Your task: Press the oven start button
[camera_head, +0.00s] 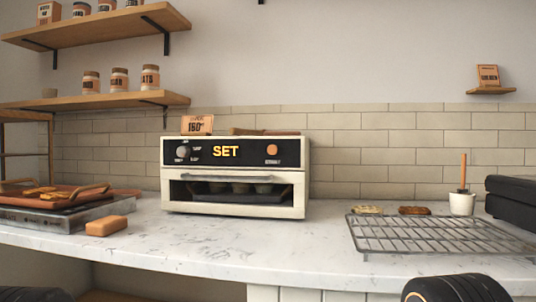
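A cream oven (165,195) stands on the marble counter against the tiled wall. The oven door (235,178) is shut, and several small cups on a tray show dimly through the glass. Neither gripper shows. Only dark rounded parts, seemingly mine, show at the bottom left and bottom right edges, and nothing covers the button.
A wire cooling rack (435,233) with two cookies behind it and a white pot (462,204) are on the right. A black appliance (512,201) stands at the far right. A brown tray (60,199) and a sponge-like block (106,226) lie left. The marble counter (230,240) before the oven is clear.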

